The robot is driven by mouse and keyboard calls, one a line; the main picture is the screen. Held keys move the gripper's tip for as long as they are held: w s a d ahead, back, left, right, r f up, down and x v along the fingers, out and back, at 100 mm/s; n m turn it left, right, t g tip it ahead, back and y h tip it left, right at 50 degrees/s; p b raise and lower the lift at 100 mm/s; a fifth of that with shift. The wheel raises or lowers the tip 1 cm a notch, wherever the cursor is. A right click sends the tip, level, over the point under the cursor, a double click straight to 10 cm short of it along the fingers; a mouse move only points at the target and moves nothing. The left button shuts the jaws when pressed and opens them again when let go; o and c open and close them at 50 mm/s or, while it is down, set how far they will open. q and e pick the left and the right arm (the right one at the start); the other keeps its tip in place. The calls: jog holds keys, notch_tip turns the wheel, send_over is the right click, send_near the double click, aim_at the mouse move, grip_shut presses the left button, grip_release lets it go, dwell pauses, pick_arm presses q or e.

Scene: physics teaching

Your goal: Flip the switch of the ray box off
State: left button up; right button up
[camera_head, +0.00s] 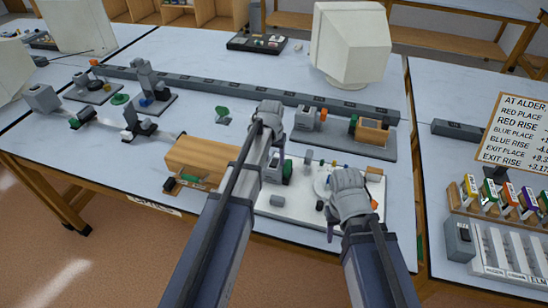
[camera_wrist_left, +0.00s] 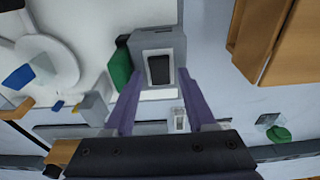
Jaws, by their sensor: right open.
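The ray box looks to be the grey box (camera_head: 272,173) with a green part at its side, on the white board (camera_head: 300,210). In the left wrist view the grey ray box (camera_wrist_left: 158,40) shows a dark rocker switch (camera_wrist_left: 159,69) on its face. My left gripper (camera_head: 273,157) is above the box, pointing down. In the left wrist view its purple fingers (camera_wrist_left: 159,77) are apart, with the switch in the gap between their tips. Whether they touch the box I cannot tell. My right gripper (camera_head: 350,225) is open over the board's front right part, its fingertips partly hidden.
A wooden block (camera_head: 200,158) stands left of the board. A round white disc (camera_wrist_left: 45,62) with a blue piece is beside the box. A long grey rail (camera_head: 230,88) and a grey tray (camera_head: 345,143) with apparatus lie behind. Clear table lies at the middle back.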

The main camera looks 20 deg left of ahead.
aim_at(273, 165)
pick_arm(q)
jog(key=shift+o, duration=0.3)
notch_tip(273, 165, up, 8)
jog(key=s+p, duration=0.1)
jog(key=p, duration=0.6)
jog(key=shift+p, duration=0.4)
jog(key=shift+f, duration=0.2)
jog(key=s+d+f+m+b, duration=0.1)
jog(key=s+d+f+b, duration=0.2)
jog(key=s, duration=0.4)
jog(key=s+d+f+m+g+b, duration=0.1)
jog(key=s+d+f+b, duration=0.2)
jog(key=s+d, duration=0.2)
jog(key=s+d+f+m+y+b, duration=0.1)
jog(key=s+d+f+b, duration=0.3)
jog(key=s, duration=0.7)
jog(key=shift+d+g, duration=0.4)
jog(key=shift+d, duration=0.2)
